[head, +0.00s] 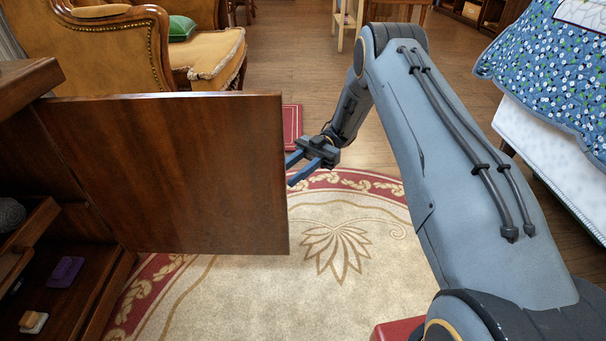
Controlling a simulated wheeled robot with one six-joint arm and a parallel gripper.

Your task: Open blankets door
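A dark brown wooden door (180,175) stands swung out from a wooden cabinet (100,285) at the left in the head view. Its hinge side is at the left, and its free edge points right. The cabinet's inside shows below and left of the door. My gripper (291,170) is just right of the door's free edge, with its fingers pointing left. The two fingers are apart with a gap between them, and nothing shows between them. I cannot tell whether a fingertip touches the door edge. No label or handle shows on this door.
Inside the cabinet are a purple item (65,271), a small pale block (33,322) and a grey round thing (10,215). An armchair (205,60) stands behind the door. A bed (550,110) is at the right. The patterned rug (335,275) is clear in front.

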